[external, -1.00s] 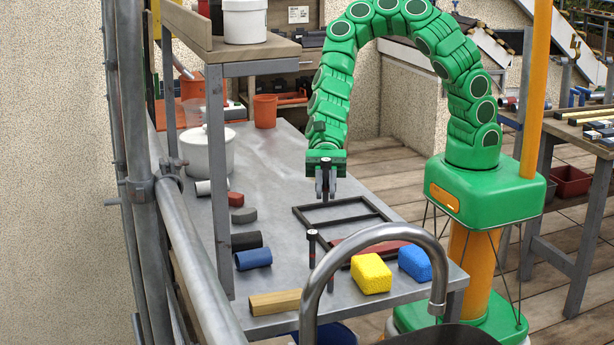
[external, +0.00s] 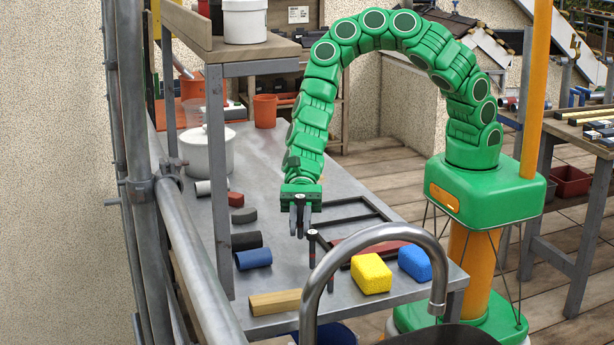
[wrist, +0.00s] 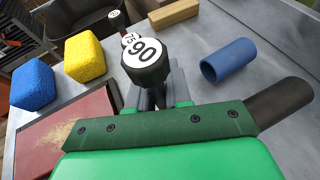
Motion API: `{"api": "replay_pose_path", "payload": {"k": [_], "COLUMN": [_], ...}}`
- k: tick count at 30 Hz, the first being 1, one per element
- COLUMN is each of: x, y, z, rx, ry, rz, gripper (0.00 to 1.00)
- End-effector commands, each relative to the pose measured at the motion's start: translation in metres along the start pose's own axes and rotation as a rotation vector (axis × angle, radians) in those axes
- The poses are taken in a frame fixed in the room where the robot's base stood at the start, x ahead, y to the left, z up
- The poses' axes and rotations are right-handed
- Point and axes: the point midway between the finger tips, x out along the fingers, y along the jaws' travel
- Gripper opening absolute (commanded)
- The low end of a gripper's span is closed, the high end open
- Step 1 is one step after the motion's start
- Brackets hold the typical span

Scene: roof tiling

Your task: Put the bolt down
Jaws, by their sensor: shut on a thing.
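My gripper (external: 300,222) is low over the near part of the grey table (external: 262,296), pointing down. It is shut on a bolt whose round black head (wrist: 147,65) has a white top marked 90 in the wrist view. The bolt's lower end is hidden, so I cannot tell whether it touches the table. Another upright bolt (external: 312,236) stands close to the gripper on its near right side. In the wrist view, a head marked 75 (wrist: 128,39) shows partly behind the held one, and a further bolt head (wrist: 116,17) lies beyond it.
A yellow sponge (external: 371,273) and a blue sponge (external: 415,263) lie to the right. A reddish panel (wrist: 65,135) and a dark frame (external: 372,206) are near. A blue cylinder (external: 253,259), black cylinder (external: 247,240) and wooden block (external: 275,302) lie left. A metal pipe arches in front.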

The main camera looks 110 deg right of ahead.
Motion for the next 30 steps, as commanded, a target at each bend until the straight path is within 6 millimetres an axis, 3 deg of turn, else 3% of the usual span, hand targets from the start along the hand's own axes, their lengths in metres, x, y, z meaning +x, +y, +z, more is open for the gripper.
{"api": "replay_pose_path", "payload": {"k": [9, 22, 23, 24, 27, 30], "x": [0.013, 0.014, 0.014, 0.014, 0.014, 0.014], "y": [-0.001, -0.001, -0.001, -0.001, -0.001, -0.001], "z": [-0.028, -0.032, -0.032, -0.032, -0.031, -0.031], "rx": [0.002, 0.000, 0.000, 0.000, 0.000, 0.000], "ry": [0.002, 0.000, 0.000, 0.000, 0.000, 0.000], "rz": [0.000, 0.000, 0.000, 0.000, 0.000, 0.000], "gripper": [0.00, 0.00, 0.22, 0.28, 0.43, 0.44]}}
